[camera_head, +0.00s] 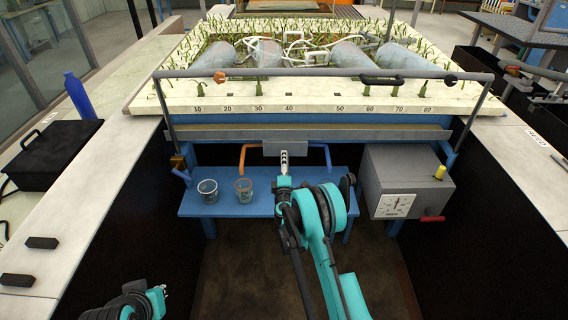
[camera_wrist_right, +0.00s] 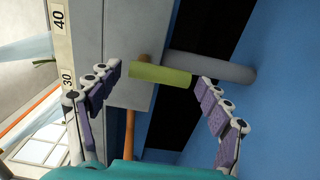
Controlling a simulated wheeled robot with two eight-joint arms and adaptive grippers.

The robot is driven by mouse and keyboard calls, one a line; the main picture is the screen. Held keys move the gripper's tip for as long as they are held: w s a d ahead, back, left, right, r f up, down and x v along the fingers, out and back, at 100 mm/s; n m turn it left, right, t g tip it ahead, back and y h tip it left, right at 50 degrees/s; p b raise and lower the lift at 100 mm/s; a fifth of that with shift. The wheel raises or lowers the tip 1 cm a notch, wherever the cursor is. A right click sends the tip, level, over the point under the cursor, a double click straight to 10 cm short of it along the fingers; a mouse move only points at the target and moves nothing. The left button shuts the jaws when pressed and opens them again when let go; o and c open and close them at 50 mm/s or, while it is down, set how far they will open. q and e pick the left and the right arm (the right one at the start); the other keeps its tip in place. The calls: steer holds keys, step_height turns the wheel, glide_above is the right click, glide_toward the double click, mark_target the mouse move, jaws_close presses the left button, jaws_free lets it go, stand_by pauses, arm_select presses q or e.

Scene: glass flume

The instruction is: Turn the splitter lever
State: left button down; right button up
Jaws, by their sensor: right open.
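The splitter lever has a yellow-green grip (camera_wrist_right: 160,77) in the right wrist view, in front of a grey splitter box (camera_wrist_right: 125,90). My right gripper (camera_wrist_right: 157,75) is open, with one padded finger on each side of the grip; I cannot tell if either touches it. In the head view, my right gripper (camera_head: 284,160) is at the grey splitter box (camera_head: 270,149) below the flume, and it hides the lever. My left gripper (camera_head: 160,297) is low at the bottom left, away from the splitter; its fingers are too small to read.
An orange pipe (camera_head: 243,155) leaves the splitter box on the left. Two cups (camera_head: 208,190) (camera_head: 244,189) stand on the blue bench (camera_head: 190,207). A grey box with a dial (camera_head: 397,205) and red handle is at right. A rail (camera_head: 330,73) runs above.

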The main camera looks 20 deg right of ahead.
steer(key=v, duration=0.6)
steer(key=shift+s, duration=0.2)
steer(key=shift+r, duration=0.1)
steer(key=s+d+r+m+g+h, duration=0.1)
steer(key=s+d+r+m, duration=0.15)
steer(key=r, duration=0.25)
steer(key=s+d+r+m+g, duration=0.1)
steer(key=r+m, duration=0.2)
steer(key=r, duration=0.2)
steer(key=s+r+m+g, duration=0.4)
steer(key=s+r, duration=0.2)
steer(key=s, duration=0.4)
steer(key=s+a+f+m+g+y, duration=0.1)
steer(key=s+a+y, duration=0.1)
steer(key=s, duration=0.7)
steer(key=s+a+f+m+g+y, duration=0.1)
steer(key=s+a, duration=0.3)
steer(key=s, duration=0.5)
steer(key=s+a+f+m+g+y, duration=0.1)
steer(key=s+a+m+g+y, duration=0.1)
steer(key=s, duration=0.7)
steer(key=shift+a+m+y, duration=0.45)
steer(key=shift+m+y, duration=0.05)
steer(key=shift+m, duration=0.15)
steer(key=shift+f, duration=0.1)
